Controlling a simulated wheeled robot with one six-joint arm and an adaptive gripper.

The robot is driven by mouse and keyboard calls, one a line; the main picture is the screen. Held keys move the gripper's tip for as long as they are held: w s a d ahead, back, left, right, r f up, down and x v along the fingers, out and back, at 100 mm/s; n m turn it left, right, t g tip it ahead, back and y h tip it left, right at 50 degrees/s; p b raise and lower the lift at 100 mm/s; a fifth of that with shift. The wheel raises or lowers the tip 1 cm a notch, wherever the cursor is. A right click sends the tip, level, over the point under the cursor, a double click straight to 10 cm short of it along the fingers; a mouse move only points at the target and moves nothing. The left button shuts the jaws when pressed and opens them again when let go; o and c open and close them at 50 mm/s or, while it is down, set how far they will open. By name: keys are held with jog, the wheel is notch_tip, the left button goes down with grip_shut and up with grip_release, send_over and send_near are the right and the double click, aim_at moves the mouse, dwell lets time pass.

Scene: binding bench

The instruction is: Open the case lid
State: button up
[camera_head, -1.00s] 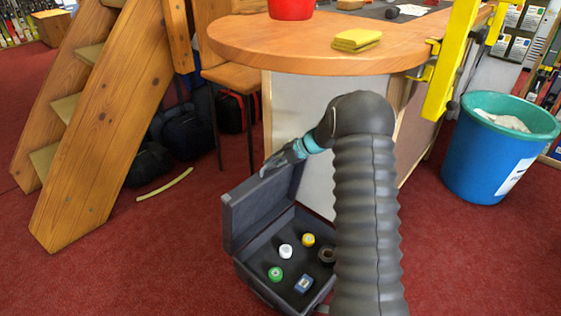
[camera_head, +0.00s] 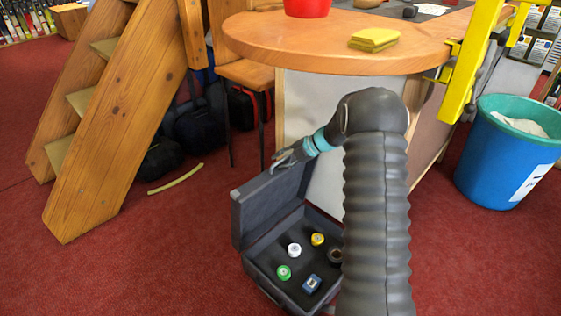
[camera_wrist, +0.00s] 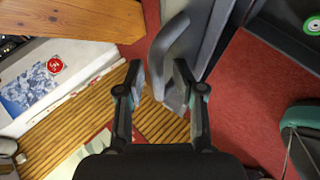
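The dark grey case stands on the red carpet in the head view, with its lid (camera_head: 268,205) raised roughly upright at the left and its tray (camera_head: 270,273) exposed. Inside are a white item (camera_head: 294,250), a yellow one (camera_head: 317,239), a green one (camera_head: 284,272), a blue one (camera_head: 312,283) and a dark ring (camera_head: 335,256). My gripper (camera_head: 277,163) is at the lid's top edge. In the wrist view my gripper (camera_wrist: 160,77) has its fingers apart, with a grey curved part, perhaps the lid's handle, just beyond and between them. I cannot tell whether they touch it. My arm hides the case's right side.
A round wooden table (camera_head: 330,38) with a yellow stack (camera_head: 374,40) and red pot (camera_head: 306,7) overhangs behind the case. Wooden steps (camera_head: 115,115) stand at left, a blue bin (camera_head: 505,150) at right. A yellow strip (camera_head: 176,179) lies on open carpet left of the case.

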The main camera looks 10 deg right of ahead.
jog(key=v, duration=1.2)
dwell(0.3)
